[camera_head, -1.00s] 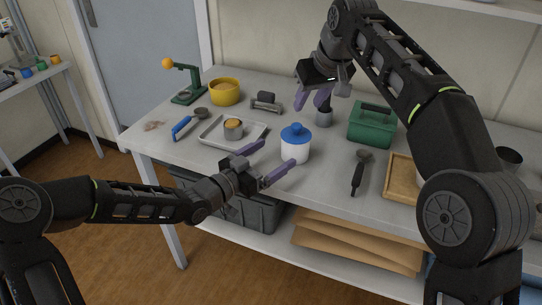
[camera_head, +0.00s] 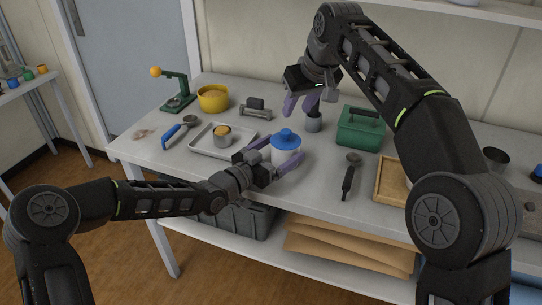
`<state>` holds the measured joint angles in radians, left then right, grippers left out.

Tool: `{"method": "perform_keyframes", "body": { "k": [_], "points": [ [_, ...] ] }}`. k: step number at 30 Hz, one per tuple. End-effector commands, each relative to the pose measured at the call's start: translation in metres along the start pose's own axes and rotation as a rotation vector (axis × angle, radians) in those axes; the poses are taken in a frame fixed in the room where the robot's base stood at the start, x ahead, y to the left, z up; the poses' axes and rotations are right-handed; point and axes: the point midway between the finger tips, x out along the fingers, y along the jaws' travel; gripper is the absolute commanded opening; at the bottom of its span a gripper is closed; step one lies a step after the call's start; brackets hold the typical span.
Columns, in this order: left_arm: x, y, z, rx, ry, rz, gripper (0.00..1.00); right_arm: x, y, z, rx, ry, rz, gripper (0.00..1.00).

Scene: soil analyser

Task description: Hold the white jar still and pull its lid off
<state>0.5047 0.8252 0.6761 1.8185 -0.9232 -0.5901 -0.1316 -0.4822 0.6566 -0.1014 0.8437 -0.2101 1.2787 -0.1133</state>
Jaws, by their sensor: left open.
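The white jar (camera_head: 284,157) stands upright on the grey table, with its blue knobbed lid (camera_head: 287,138) seated on top. My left gripper (camera_head: 285,151) is open at the jar, one purple finger to its left and the other across its lower right front. I cannot tell whether either finger touches it. My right gripper (camera_head: 299,108) hangs above and behind the jar, apart from the lid. Its two purple fingers look spread, with nothing seen between them. The jar's lower part is partly hidden by my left gripper.
A metal tray (camera_head: 194,145) with a small cup lies left of the jar. A dark grey cup (camera_head: 314,124) stands behind it, below my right gripper. A green box (camera_head: 361,131) and black-handled tool (camera_head: 348,178) are to the right. A yellow bowl (camera_head: 213,99) is at back left.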

Motion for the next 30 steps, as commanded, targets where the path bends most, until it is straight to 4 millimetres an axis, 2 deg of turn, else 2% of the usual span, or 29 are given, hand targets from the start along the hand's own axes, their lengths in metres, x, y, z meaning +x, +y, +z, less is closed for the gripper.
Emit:
{"method": "perform_keyframes", "body": {
  "k": [3, 11, 30],
  "points": [
    [0.0059, 0.0004, -0.0001, 0.000, 0.000, 0.001, 0.92, -0.0001, 0.0000, 0.0000, 0.000, 0.000, 0.000, 0.36],
    [0.0061, 0.0003, 0.0000, 0.000, -0.001, 0.000, 0.92, -0.0001, 0.0000, 0.0000, 0.000, 0.000, 0.000, 0.36],
    [0.0058, 0.0002, 0.0000, 0.000, -0.001, 0.000, 0.39, 0.0000, 0.0000, 0.0000, 0.000, 0.000, 0.000, 0.36]
  ]
}}
